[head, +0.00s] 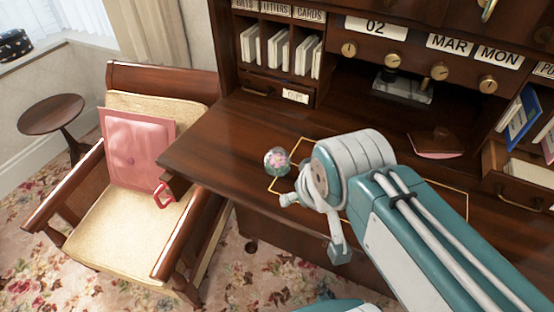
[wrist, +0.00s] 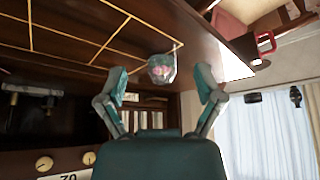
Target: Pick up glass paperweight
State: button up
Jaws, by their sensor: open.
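The glass paperweight (head: 277,161) is a clear ball with pink inside. It sits on the dark wooden desk top (head: 215,145), near the left part of the gold inlay line. In the wrist view the paperweight (wrist: 162,68) shows ahead of my gripper, between the directions of the two fingers, and the view looks upside down. My gripper (wrist: 160,90) is open and empty, its fingers apart. In the head view my gripper (head: 312,222) is just right of and nearer than the paperweight, partly hidden by my wrist. I cannot tell the exact gap to the paperweight.
The desk's back holds letter slots (head: 280,48), brass knobs and a date display (head: 375,27). An armchair (head: 135,170) with a pink cushion stands left of the desk. The desk top around the paperweight is clear.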

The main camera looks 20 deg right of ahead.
jog(key=w+r+n+g, duration=0.2)
jog(key=w+r+g, duration=0.15)
jog(key=w, duration=0.45)
jog(key=n+g, duration=0.1)
jog(key=g, duration=0.1)
send_over(277, 151)
jog(key=shift+d+r, duration=0.2)
jog(key=shift+r, duration=0.25)
jog(key=f, duration=1)
jog(key=shift+a+f, duration=0.2)
jog(key=shift+f, duration=0.2)
jog(key=c, duration=1.1)
